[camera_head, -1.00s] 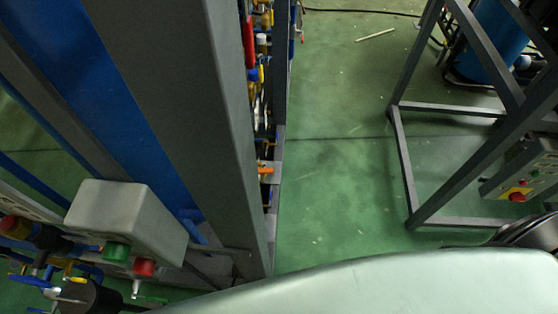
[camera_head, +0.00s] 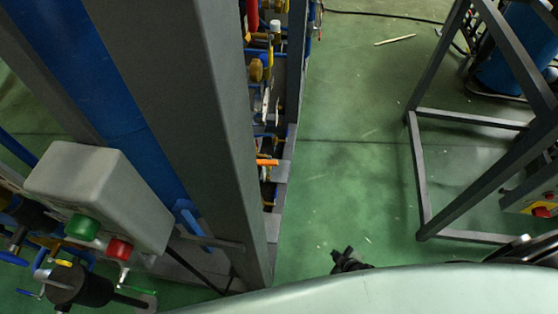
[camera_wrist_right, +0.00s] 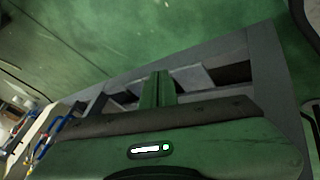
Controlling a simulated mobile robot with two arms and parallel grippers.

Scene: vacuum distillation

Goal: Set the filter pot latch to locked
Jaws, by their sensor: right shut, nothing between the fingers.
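I cannot make out the filter pot latch for certain. A dark cylindrical pot-like part (camera_head: 85,288) with small levers sits at the lower left of the head view, but I cannot tell whether it is the filter pot. My right gripper (camera_head: 349,259) shows as a small dark shape over the green floor, just beyond my pale body edge. In the right wrist view its fingers (camera_wrist_right: 157,88) are together and hold nothing, with grey frame bars behind them. It is apart from the valves and fittings. My left gripper is not in view.
A grey control box (camera_head: 100,190) with green and red buttons is at the left. A large grey post (camera_head: 190,120) stands beside coloured valves and pipes (camera_head: 262,90). A dark metal frame (camera_head: 423,180) stands at the right. Green floor (camera_head: 345,160) between is open.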

